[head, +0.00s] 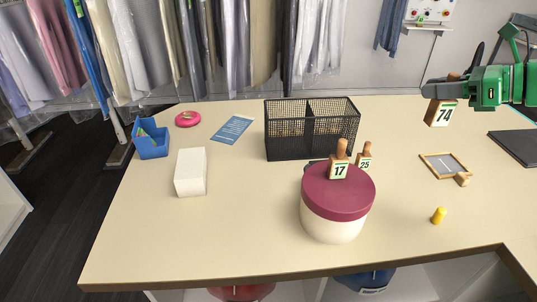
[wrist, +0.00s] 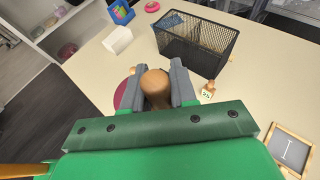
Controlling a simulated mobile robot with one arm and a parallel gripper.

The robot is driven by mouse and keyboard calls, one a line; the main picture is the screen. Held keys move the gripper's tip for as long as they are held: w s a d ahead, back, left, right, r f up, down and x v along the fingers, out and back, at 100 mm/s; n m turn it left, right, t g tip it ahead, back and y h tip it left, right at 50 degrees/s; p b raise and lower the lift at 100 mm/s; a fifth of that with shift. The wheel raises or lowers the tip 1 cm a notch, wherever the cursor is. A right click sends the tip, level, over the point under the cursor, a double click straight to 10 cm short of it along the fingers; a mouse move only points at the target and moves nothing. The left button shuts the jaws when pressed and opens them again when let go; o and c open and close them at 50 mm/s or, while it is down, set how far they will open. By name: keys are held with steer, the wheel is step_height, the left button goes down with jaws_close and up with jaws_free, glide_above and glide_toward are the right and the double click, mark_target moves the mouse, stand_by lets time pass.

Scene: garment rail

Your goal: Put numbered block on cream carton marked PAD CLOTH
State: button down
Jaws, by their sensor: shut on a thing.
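A wooden block numbered 74 (head: 440,113) hangs upright from my gripper (head: 458,80), above the right part of the table. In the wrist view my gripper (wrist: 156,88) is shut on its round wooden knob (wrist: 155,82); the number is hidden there. A plain white or cream box (head: 190,172) stands at the table's left, far from my gripper. It also shows in the wrist view (wrist: 117,40). I can read no PAD CLOTH marking on it. Block 17 (head: 339,170) stands on the maroon lid of a round cream tub (head: 332,224). Block 25 (head: 364,160) stands behind the tub.
A black wire basket (head: 312,145) stands mid-table. A blue bin (head: 151,146), pink ring (head: 188,119) and blue card (head: 232,129) lie at the left. A small framed board (head: 436,172) and yellow peg (head: 439,215) are at the right. The front table middle-left is clear.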

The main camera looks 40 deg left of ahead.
steer(key=s+a+n+g, duration=0.1)
steer(key=s+a, duration=0.5)
steer(key=a, duration=0.5)
steer(key=s+a+n+g, duration=0.1)
steer(key=s+a+g, duration=0.1)
steer(key=s+a, duration=0.75)
steer(key=s+a+n+g, duration=0.15)
steer(key=s+a, duration=0.25)
steer(key=a, duration=1)
steer(key=s+a+n+g, duration=0.1)
steer(key=s+a, duration=0.7)
steer(key=s, duration=0.4)
glide_above(185, 161)
steer(key=shift+f, duration=10.55)
steer(key=shift+d+f+h, duration=0.1)
steer(key=shift+f+h, duration=0.3)
steer(key=shift+f, duration=1.05)
steer(key=shift+f, duration=0.1)
